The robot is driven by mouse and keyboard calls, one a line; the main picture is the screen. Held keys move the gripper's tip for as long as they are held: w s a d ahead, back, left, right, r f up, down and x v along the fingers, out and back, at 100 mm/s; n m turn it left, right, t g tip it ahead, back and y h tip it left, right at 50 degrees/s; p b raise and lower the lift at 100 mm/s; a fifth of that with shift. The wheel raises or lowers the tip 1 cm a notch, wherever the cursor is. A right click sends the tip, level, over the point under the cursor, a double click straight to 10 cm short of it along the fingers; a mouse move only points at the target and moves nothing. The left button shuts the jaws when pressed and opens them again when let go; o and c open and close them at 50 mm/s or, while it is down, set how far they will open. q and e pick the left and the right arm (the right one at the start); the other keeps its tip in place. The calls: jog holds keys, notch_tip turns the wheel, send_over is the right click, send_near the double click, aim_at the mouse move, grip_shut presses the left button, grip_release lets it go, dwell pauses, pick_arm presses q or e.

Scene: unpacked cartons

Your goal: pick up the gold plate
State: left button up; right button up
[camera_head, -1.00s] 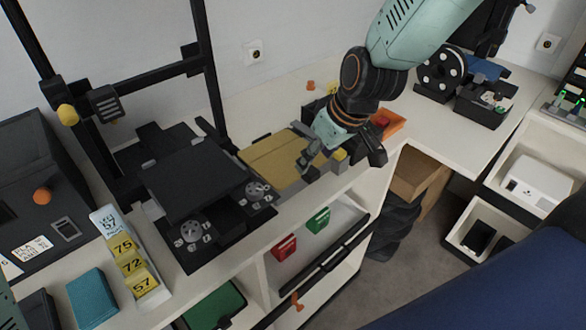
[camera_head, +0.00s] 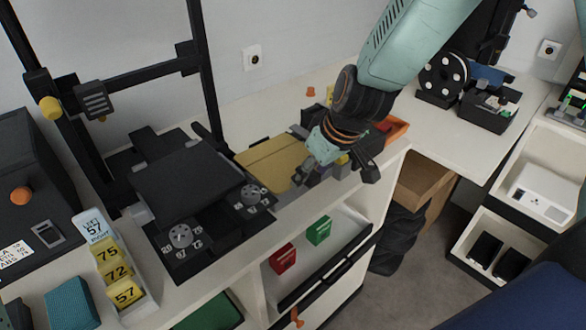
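The gold plate (camera_head: 268,163) lies flat on the white bench, to the right of the black printer bed. My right gripper (camera_head: 335,177) reaches down from the upper right, just beyond the plate's right edge. Its fingers stand apart. Small grey and yellow items sit beneath and between the fingers, and I cannot tell whether they touch. The gripper partly hides the plate's right end and an orange tray (camera_head: 396,130) behind it. My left gripper does not show.
A black printer (camera_head: 190,180) with a tall frame stands left of the plate. A holder with yellow number tags (camera_head: 118,272) is at the front left. Another black machine (camera_head: 488,105) stands at the right back.

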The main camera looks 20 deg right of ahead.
jog(key=shift+a, duration=0.1)
jog(key=shift+c, duration=1.3)
jog(key=shift+s, duration=0.1)
grip_shut()
jog(key=shift+r, duration=0.1)
jog(key=shift+r+p, duration=0.45)
jog(key=shift+r, duration=0.1)
notch_tip(320, 180, up, 8)
jog(key=p, duration=0.3)
jog(key=shift+p, duration=0.4)
jog(key=shift+r, duration=0.4)
